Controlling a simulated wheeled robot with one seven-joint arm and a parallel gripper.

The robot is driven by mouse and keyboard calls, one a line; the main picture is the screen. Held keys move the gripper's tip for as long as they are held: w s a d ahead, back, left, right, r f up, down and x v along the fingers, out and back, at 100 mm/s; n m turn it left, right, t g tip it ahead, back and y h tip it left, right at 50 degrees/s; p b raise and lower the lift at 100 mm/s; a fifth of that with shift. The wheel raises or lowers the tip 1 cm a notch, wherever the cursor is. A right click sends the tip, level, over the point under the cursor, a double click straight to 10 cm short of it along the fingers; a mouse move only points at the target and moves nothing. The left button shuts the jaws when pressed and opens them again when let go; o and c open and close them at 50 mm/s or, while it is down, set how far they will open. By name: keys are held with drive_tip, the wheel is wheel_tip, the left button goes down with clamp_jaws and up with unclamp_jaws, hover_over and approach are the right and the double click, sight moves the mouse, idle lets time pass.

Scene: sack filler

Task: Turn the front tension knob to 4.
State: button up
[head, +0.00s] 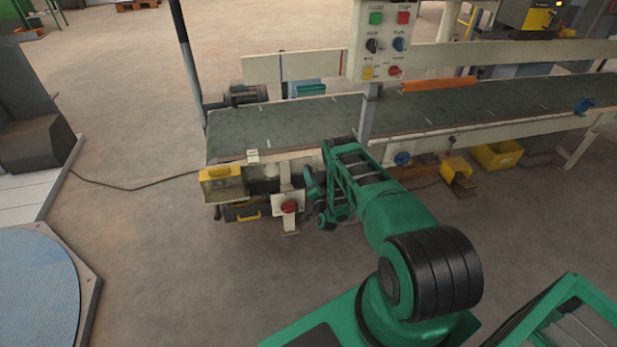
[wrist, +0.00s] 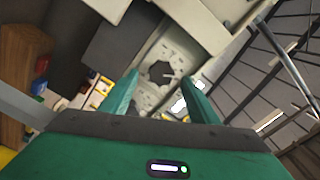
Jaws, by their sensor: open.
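A dark, many-sided knob (wrist: 160,72) sits on a pale plate (wrist: 146,92) in the wrist view, with small dark marks around it. A thin light line shows at its right side; I cannot read the setting. My gripper (wrist: 160,80) is open and empty, with one green finger on either side of the knob in the picture. The knob appears beyond the fingertips, and I see no contact. In the head view my gripper (head: 316,203) is at the conveyor's front side, right of a red knob (head: 289,206) on a pale plate. The dark knob cannot be made out there.
The conveyor (head: 270,130) runs across, with a control box (head: 382,45) on a post above. A blue knob (head: 403,159), yellow pedal (head: 456,168) and yellow bin (head: 497,155) are to the right. A yellow-capped clear box (head: 221,184) is left.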

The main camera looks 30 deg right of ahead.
drive_tip(key=v, duration=0.7)
idle(0.4)
